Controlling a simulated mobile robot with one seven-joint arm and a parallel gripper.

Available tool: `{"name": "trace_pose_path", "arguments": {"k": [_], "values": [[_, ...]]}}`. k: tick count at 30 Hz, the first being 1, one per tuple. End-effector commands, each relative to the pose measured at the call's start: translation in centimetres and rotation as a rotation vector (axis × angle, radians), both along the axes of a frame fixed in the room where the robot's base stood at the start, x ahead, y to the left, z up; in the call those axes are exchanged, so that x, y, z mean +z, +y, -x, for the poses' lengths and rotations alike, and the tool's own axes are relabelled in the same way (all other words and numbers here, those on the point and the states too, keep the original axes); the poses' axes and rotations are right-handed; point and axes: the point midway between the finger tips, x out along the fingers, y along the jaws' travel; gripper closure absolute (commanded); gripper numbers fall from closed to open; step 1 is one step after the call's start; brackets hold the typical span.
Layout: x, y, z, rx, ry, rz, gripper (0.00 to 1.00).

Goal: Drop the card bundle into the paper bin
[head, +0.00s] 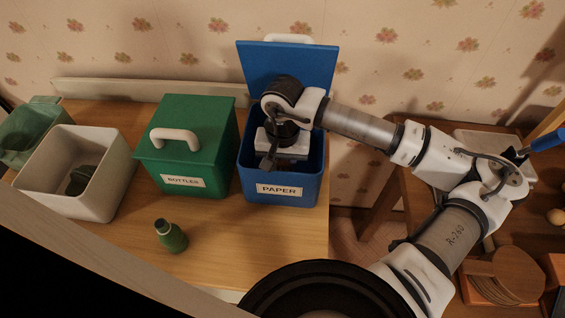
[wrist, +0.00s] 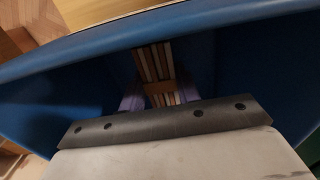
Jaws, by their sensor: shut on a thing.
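The blue paper bin (head: 316,170) stands at the right end of the wooden table, with its lid raised at the back and a "PAPER" label on its front. My gripper (head: 268,163) reaches down into the bin's opening from above. In the wrist view the card bundle (wrist: 153,64), a stack of cards with a brown band (wrist: 160,87), is held between my gripper's two fingers (wrist: 160,98). The bin's blue wall (wrist: 60,85) surrounds it in that view. In the head view the bundle is hidden by my gripper and the bin.
A closed green bottles bin (head: 205,130) stands just left of the paper bin. A white open bin (head: 66,180) with a dark thing inside and a green container (head: 25,135) stand farther left. Another wooden surface (head: 420,195) lies at right.

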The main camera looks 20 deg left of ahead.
Motion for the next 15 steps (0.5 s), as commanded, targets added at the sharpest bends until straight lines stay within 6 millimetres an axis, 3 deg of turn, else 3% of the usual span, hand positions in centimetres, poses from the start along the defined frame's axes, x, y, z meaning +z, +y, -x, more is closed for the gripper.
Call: {"name": "trace_pose_path", "arguments": {"k": [15], "values": [[-1.03, 0.02, 0.00, 0.001, -0.001, 0.000, 0.90]]}}
